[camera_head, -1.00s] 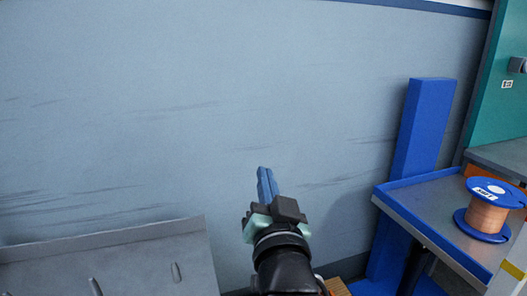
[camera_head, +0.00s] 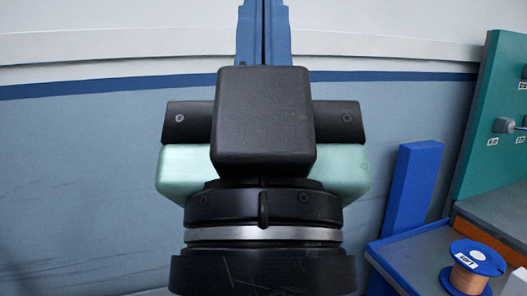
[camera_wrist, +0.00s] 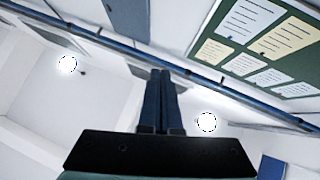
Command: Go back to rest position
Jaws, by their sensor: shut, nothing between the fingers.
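My gripper (camera_head: 263,30) stands upright and close in front of the head camera, filling the middle of the view. Its two blue fingers lie together with nothing between them, and their tips are cut off at the top edge. In the wrist view the gripper (camera_wrist: 160,75) is also shut and empty. It points up towards the ceiling and upper wall, apart from any object.
At the lower right, a spool of copper wire (camera_head: 477,265) with blue flanges sits on a blue-edged table (camera_head: 415,250). A blue post (camera_head: 413,185) and a green panel (camera_head: 495,120) stand behind. The wrist view shows a notice board (camera_wrist: 262,45) with papers.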

